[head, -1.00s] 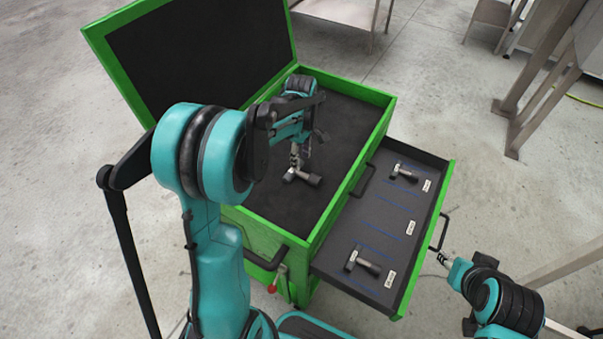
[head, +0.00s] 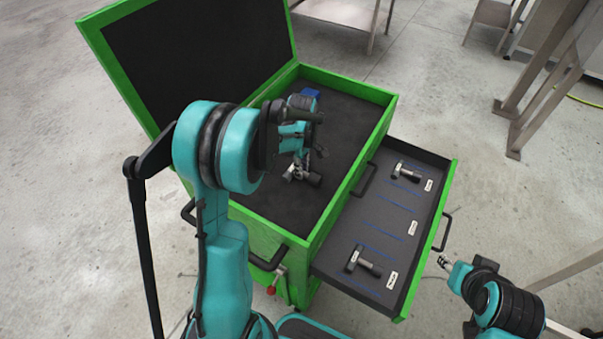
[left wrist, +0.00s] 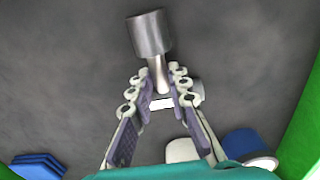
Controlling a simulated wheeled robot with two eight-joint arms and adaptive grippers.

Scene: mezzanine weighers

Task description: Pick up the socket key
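The likely socket key (head: 314,180), a T-shaped tool with a thick dark-grey cylinder on a thin metal shaft, lies on the dark floor of the open green chest (head: 265,205). In the left wrist view the key (left wrist: 150,35) has its cylinder beyond the fingertips, with its shaft and pale crossbar between the fingers. My left gripper (head: 298,167) is low over it; its fingers (left wrist: 158,85) stand apart on either side, with no clear grip visible. My right gripper (head: 444,262) is outside the drawer at lower right, too small to read.
An open drawer (head: 388,210) holds two similar T-shaped tools, at its far end (head: 406,172) and near end (head: 363,262), among blue lines and white labels. A blue object (head: 310,93) sits in the chest's back corner. The raised lid (head: 200,50) stands at left.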

